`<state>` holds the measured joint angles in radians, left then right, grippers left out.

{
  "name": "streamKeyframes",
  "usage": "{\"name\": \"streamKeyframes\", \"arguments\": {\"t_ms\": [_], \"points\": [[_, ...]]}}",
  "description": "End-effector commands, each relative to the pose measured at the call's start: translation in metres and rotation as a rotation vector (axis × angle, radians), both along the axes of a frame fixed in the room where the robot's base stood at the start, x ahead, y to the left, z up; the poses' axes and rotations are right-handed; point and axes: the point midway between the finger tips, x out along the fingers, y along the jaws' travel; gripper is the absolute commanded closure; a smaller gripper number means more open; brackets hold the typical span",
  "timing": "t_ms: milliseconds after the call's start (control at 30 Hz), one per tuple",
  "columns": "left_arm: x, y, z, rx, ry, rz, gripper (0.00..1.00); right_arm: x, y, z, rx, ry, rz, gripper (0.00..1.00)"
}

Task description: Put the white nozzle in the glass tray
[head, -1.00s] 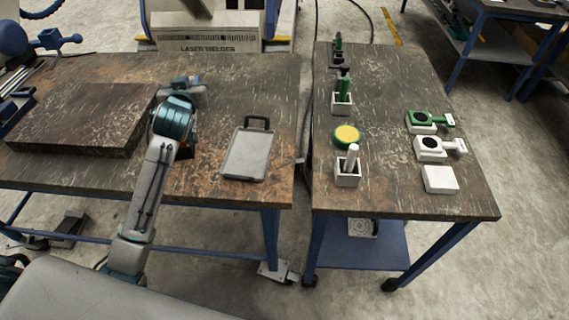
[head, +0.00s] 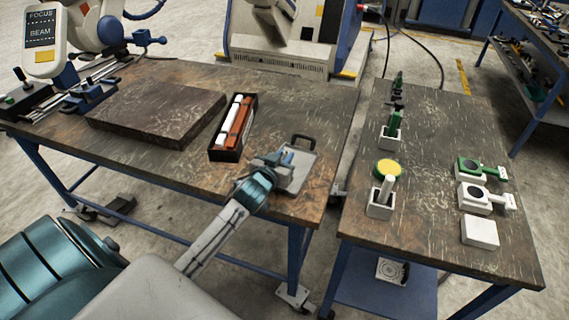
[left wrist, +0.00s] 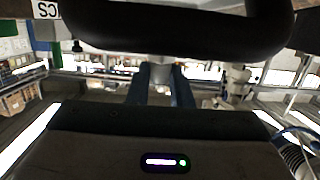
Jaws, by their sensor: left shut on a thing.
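My left gripper (head: 287,158) reaches over the flat grey tray with a black handle (head: 297,180), which I take to be the glass tray. The gripper hides part of the tray, and I cannot tell whether it touches it. My right gripper is not in view.
A dark open box (head: 217,154) with white and orange-red rods stands left of the tray, beside a thick dark slab (head: 155,110). The right table holds a yellow-topped green disc (head: 388,169), a green piece in a block (head: 392,126) and flat blocks. A gap separates the tables.

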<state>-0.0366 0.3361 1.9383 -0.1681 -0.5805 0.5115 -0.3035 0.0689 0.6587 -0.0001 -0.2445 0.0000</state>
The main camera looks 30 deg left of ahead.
Motion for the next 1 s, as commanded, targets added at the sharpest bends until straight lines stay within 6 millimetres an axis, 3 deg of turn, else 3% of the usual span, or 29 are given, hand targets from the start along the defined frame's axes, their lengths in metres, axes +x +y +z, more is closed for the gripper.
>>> {"name": "streamKeyframes", "arguments": {"t_ms": [167, 567, 600, 700, 1000], "points": [[0.000, 0.000, -0.023, 0.000, 0.002, 0.000, 1.00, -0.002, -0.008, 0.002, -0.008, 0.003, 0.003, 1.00], [0.000, 0.000, -0.030, 0.001, 0.001, 0.001, 1.00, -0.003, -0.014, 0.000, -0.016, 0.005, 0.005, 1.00], [0.000, 0.000, -0.029, 0.001, 0.001, 0.001, 0.75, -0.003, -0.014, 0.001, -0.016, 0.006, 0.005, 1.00], [0.000, 0.000, -0.029, 0.001, 0.001, 0.001, 0.59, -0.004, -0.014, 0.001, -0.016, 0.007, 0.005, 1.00], [0.000, 0.000, -0.026, 0.001, 0.000, 0.000, 0.59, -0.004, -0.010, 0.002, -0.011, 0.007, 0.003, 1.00]]}}
